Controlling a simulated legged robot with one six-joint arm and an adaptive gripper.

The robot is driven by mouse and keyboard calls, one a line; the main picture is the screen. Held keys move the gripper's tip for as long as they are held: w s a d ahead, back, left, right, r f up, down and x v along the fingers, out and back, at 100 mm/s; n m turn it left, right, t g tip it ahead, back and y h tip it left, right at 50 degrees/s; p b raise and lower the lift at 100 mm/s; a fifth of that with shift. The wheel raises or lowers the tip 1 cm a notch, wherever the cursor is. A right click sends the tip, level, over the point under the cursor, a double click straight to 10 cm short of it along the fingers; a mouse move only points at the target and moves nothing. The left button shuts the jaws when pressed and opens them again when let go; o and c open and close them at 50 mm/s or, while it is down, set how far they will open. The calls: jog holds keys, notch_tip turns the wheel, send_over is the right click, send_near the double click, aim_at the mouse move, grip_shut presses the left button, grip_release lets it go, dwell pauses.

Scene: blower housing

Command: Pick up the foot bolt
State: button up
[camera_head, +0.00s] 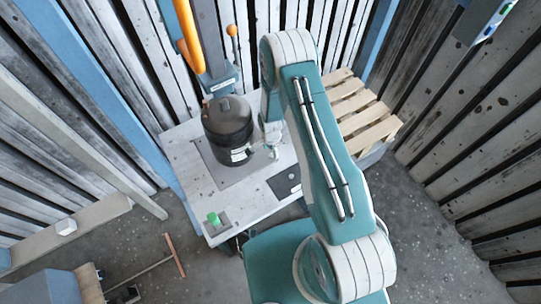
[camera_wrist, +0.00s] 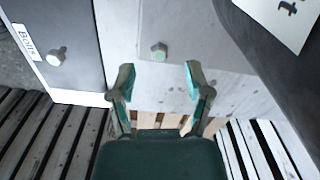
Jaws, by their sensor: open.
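My gripper (camera_wrist: 160,78) is open, with nothing between its fingertips in the wrist view. A small hex-headed bolt (camera_wrist: 159,51) with a greenish-grey head stands on a light grey surface just beyond the gap between the fingertips, not touching them. A second, silvery bolt (camera_wrist: 57,56) rests on a dark pad (camera_wrist: 75,25) labelled "Bolts" at the left. I cannot tell from their looks which one is called the foot bolt. In the head view, my gripper (camera_head: 272,150) is beside the dark cylindrical housing (camera_head: 228,118), partly hidden by my arm.
The housing's dark side and white label (camera_wrist: 285,22) fill the wrist view's upper right. The white table (camera_head: 185,165) also carries the dark pad (camera_head: 284,184) and a green knob (camera_head: 213,218). A wooden pallet (camera_head: 365,125) lies behind right. An orange-and-blue post (camera_head: 190,35) stands behind.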

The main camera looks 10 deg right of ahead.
jog(key=shift+f, duration=1.3)
grip_shut()
jog(key=shift+r, duration=0.2)
jog(key=shift+r, duration=0.25)
notch_tip(320, 180, up, 2)
jog(key=shift+w+r, duration=0.1)
jog(key=s+r, duration=1)
jog(key=s, duration=0.4)
jog(key=shift+d, duration=0.45)
jog(key=shift+s, duration=0.1)
